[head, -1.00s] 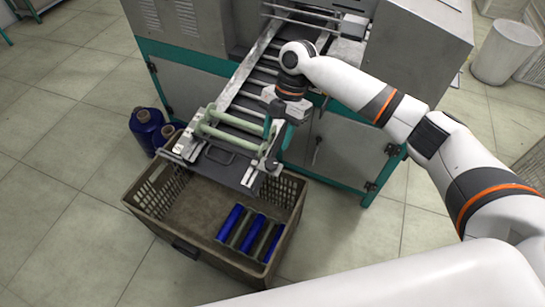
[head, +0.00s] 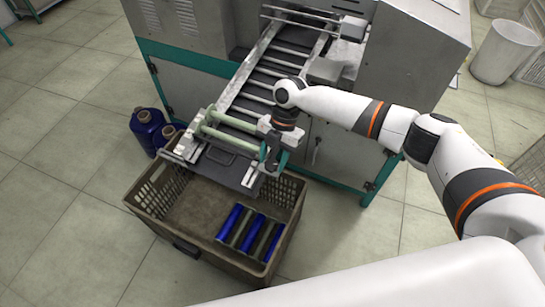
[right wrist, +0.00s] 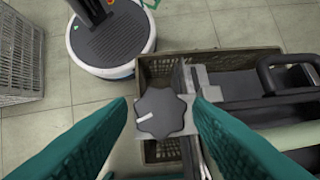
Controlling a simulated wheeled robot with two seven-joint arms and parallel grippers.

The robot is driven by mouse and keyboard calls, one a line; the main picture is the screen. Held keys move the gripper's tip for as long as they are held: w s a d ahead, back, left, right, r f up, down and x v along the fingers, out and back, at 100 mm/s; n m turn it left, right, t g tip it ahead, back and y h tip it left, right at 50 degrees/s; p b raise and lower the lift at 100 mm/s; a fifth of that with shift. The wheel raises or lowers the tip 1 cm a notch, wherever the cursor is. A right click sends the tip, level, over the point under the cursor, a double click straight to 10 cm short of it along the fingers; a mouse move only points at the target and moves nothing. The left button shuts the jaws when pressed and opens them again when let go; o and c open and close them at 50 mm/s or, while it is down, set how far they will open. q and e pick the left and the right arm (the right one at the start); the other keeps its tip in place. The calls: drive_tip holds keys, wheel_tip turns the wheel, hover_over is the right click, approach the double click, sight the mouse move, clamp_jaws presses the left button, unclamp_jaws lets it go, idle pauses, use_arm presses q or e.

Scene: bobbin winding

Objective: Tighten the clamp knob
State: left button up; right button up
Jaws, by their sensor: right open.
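The dark lobed clamp knob (right wrist: 160,113) with a white mark on its face sits on a grey metal block at the end of the roller conveyor (head: 262,97). In the right wrist view it lies between the two teal fingers of my right gripper (right wrist: 161,104), which are spread apart with space on both sides of it. In the head view my right gripper (head: 272,155) points down over the right side of the conveyor's front end and hides the knob. My left gripper is not in view.
A brown crate (head: 152,220) stands below the conveyor end with several blue and dark rolls (head: 246,231) inside. Blue spools (head: 146,131) stand on the floor at left. The machine cabinet (head: 345,160) is behind. A mesh bin (right wrist: 18,55) shows at upper left in the wrist view.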

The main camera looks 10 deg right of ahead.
drive_tip(key=shift+s+f, duration=0.1)
drive_tip(key=shift+f, duration=0.1)
drive_tip(key=c, duration=0.7)
